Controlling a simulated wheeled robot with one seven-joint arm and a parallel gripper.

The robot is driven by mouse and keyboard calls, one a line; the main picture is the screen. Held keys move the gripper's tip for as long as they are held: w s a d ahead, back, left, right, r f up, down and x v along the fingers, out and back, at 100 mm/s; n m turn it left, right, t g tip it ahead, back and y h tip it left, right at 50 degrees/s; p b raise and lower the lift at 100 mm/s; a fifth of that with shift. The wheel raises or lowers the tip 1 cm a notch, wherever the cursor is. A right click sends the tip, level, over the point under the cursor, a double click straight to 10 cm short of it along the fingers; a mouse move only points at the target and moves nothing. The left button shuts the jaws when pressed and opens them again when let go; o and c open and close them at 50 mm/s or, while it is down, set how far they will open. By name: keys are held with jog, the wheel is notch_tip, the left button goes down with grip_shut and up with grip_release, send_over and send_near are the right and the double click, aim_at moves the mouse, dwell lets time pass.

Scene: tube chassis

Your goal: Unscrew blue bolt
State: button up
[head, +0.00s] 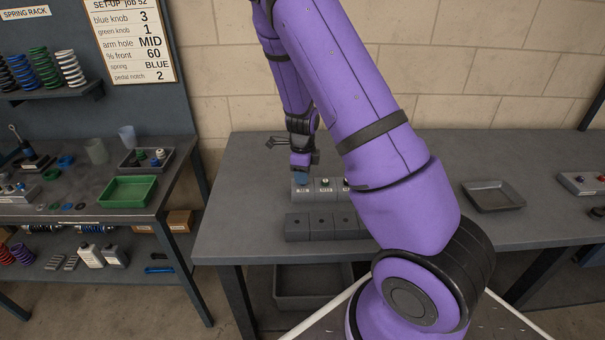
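A grey block (302,193) with small white labels stands on the middle bench. A blue round thing (301,178), likely the blue bolt's head, shows at the block's left end. My gripper (302,170) points down right above it. The fingertips are too small and too hidden to tell whether they touch or grip it.
A second grey block (297,228) with holes sits in front, partly hidden by my arm. An empty grey tray (493,206) lies to the right on the bench. The left bench holds a green tray (128,204) and loose parts. A job sheet (130,40) hangs above.

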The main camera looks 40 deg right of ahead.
jog(key=m, duration=0.3)
jog(key=shift+f, duration=0.1)
jog(key=shift+f, duration=0.75)
grip_shut()
